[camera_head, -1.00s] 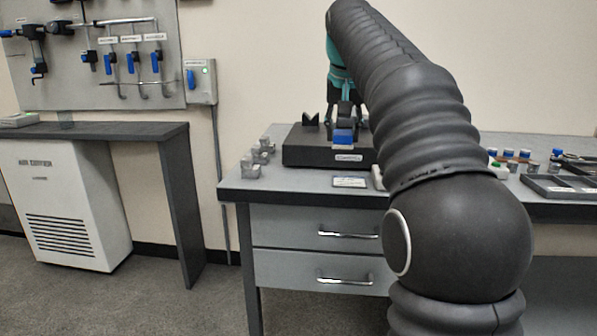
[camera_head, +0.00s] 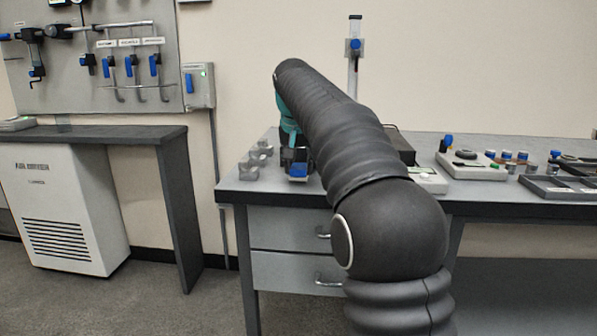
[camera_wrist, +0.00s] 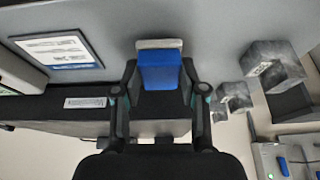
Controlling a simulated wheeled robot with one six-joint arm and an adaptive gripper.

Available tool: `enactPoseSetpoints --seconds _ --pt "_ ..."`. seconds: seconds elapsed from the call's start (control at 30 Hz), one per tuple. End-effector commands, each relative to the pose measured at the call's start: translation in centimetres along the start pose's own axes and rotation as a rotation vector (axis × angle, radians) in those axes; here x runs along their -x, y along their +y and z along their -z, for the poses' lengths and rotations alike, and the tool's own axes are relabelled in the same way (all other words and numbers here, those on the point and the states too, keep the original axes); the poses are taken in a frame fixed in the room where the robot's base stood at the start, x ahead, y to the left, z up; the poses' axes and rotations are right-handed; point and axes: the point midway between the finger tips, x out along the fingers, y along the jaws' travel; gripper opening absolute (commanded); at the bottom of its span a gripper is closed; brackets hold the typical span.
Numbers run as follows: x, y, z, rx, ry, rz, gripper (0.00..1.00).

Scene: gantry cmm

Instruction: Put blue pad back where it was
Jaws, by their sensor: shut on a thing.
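The blue pad (camera_wrist: 161,72) sits between the fingers of my gripper (camera_wrist: 160,86) in the wrist view, with a pale grey edge along its far side. In the head view the blue pad (camera_head: 298,171) shows just below my gripper (camera_head: 295,156), over the left part of the grey bench. My gripper is shut on the pad. Whether the pad touches the bench top is unclear. My arm hides much of the bench behind and to the right.
Grey metal blocks (camera_head: 254,162) stand left of my gripper on the bench (camera_head: 236,188); they also show in the wrist view (camera_wrist: 268,68). A dark plate (camera_head: 400,146) is partly behind my arm. Small parts and trays fill the right side.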

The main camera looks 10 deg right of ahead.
Motion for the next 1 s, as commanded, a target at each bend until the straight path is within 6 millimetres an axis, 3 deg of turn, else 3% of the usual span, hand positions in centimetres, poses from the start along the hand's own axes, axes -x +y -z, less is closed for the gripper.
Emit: enactPoseSetpoints --seconds 0.47,0.5,0.6,1.0 --pt "-1.05 0.02 -0.46 0.0 0.0 0.0 0.14" --pt "-1.03 0.02 -0.45 0.0 0.0 0.0 0.47" --pt "-1.01 0.02 -0.44 0.0 0.0 0.0 0.67" --pt "-0.31 0.01 -0.29 0.0 0.001 0.0 0.67"
